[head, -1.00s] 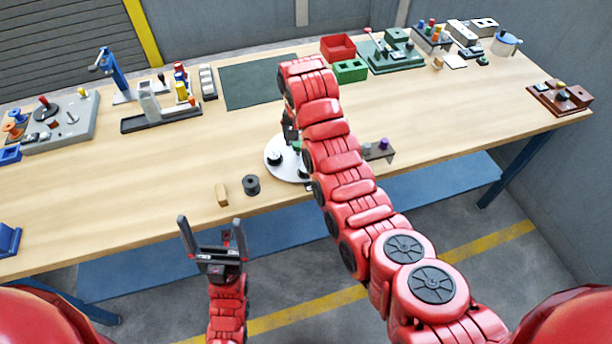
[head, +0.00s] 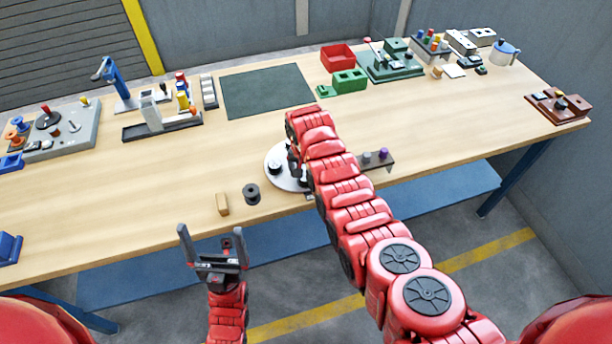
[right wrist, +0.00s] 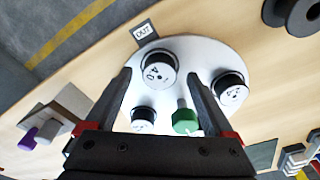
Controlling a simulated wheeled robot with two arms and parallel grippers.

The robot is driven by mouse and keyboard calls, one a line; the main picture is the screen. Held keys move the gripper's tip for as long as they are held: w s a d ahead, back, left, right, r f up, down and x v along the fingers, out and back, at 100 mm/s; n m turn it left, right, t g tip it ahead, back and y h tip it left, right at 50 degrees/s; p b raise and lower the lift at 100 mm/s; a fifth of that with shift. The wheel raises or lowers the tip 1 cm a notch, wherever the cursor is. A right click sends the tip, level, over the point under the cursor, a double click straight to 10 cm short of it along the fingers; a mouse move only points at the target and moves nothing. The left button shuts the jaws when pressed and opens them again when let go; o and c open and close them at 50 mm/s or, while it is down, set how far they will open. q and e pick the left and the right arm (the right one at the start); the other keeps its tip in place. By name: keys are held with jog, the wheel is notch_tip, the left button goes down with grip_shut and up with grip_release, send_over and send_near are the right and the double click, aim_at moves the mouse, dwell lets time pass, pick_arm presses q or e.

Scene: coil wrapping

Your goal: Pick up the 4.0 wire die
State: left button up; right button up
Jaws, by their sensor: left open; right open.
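A white round plate (right wrist: 205,58) carries several black dies with white labelled tops. The die whose blurred label looks like 4.0 (right wrist: 157,70) stands near the plate's edge, by the OUT tag. In the right wrist view my right gripper (right wrist: 159,78) is open, its fingertips on either side of this die with gaps; contact cannot be told. Another die (right wrist: 231,90) stands outside the right finger, and a smaller one (right wrist: 143,118) lies nearer the palm. In the head view the plate (head: 284,183) is partly hidden by my right arm. My left gripper (head: 211,232) is open and empty before the table.
A green knob (right wrist: 185,120) rises from the plate between the fingers, close to the palm. A black spool (head: 252,194) and a wooden block (head: 222,204) stand left of the plate. A small rack (head: 378,162) with pegs is to its right.

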jog(key=shift+f, duration=0.3)
grip_shut()
dwell(0.3)
